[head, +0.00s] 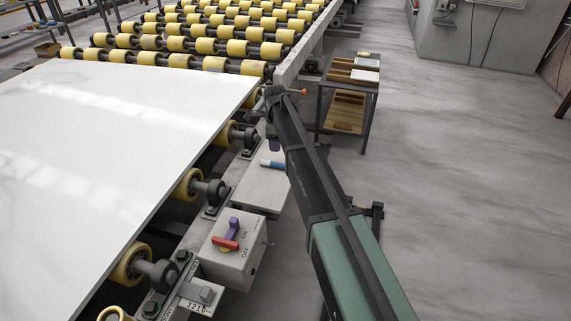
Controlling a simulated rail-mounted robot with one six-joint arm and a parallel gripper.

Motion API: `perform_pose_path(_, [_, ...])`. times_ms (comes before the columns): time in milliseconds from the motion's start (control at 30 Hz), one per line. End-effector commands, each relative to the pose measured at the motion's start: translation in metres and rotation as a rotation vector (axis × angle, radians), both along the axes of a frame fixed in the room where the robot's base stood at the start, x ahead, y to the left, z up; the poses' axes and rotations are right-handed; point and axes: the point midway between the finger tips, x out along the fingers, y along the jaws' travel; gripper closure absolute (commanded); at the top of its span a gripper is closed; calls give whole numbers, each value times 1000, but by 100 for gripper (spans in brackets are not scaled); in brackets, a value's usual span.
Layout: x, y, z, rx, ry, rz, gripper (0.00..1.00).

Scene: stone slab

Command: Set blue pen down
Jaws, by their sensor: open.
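The blue pen (273,164) lies on the flat top of a pale grey ledge (257,188) beside the conveyor. It looks short and blue with a paler part. My arm reaches up from the lower right, and its end hangs over the ledge. My gripper (274,146) shows small and dark just above and behind the pen, partly hidden by my arm. It is open, and the pen lies apart from it on the ledge.
A white stone slab (110,150) lies on yellow rollers at left. A switch box (233,246) with a red and purple knob stands nearer than the ledge. A small cart (347,100) stands behind my arm. Floor at right is clear.

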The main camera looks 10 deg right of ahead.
Motion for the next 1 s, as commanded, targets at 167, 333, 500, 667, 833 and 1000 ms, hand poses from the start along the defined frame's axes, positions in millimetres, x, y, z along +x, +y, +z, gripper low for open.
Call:
perform_pose_path(167, [-159, 3, 0, -4, -2, 710, 50])
perform_pose_path(333, [-298, 5, 0, -7, -3, 1486, 50])
perform_pose_path(500, [-356, 6, 0, -6, -4, 1884, 50])
perform_pose_path(667, [-356, 6, 0, -6, -4, 1931, 50])
perform_pose_path(833, [-356, 6, 9, -6, -4, 1929, 50])
perform_pose_path(1000, [-355, 6, 70, -7, -3, 1927, 50])
